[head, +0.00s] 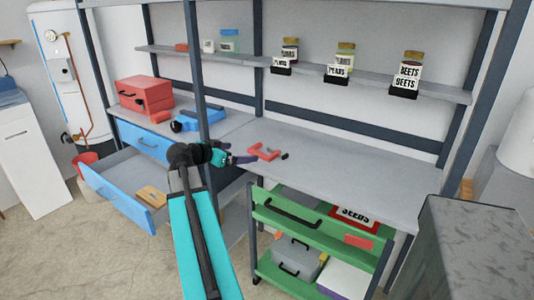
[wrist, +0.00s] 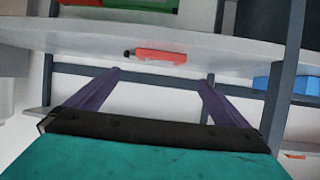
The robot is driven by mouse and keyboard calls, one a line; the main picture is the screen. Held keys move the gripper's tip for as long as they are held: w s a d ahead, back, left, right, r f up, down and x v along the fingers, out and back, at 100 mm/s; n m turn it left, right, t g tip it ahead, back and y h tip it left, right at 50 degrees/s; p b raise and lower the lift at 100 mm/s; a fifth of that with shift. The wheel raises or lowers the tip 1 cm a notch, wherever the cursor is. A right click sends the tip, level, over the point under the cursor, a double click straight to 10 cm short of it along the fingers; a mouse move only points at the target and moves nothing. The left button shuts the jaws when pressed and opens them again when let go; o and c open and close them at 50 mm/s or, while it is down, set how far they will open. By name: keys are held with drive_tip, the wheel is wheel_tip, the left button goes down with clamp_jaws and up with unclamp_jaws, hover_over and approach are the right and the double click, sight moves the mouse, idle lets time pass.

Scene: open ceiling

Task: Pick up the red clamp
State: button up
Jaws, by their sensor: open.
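The red clamp (head: 264,153) lies on the grey workbench top near its front edge, left of the bench's middle in the head view. It is red with a small black end. In the wrist view, which looks upside down, the clamp (wrist: 158,56) shows just past the fingertips, roughly centred between them. My gripper (head: 243,159) is just left of the clamp in the head view. Its two purple fingers (wrist: 159,77) are spread apart with nothing between them. I see no contact with the clamp.
A dark upright post (head: 196,75) stands left of the clamp. A red toolbox (head: 143,95) and a blue tool (head: 198,120) lie on the left bench. An open blue drawer (head: 112,198) juts out below. A green cart (head: 315,225) stands under the bench front. The bench right of the clamp is clear.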

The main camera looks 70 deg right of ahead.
drive_tip(key=p, duration=0.1)
approach(267, 150)
drive_tip(key=shift+w+d+f, duration=0.1)
drive_tip(key=shift+d+f, duration=0.1)
drive_tip(key=shift+f, duration=0.05)
idle(0.4)
drive_tip(key=shift+d, duration=0.1)
drive_tip(key=p+x, duration=0.1)
drive_tip(key=x, duration=0.3)
drive_tip(key=shift+s+d+r, duration=0.15)
drive_tip(key=shift+s, duration=0.1)
drive_tip(key=shift+s+d+f, duration=0.1)
drive_tip(key=shift+d+f, duration=0.1)
drive_tip(key=shift+d, duration=0.1)
idle(0.3)
drive_tip(key=c, duration=1)
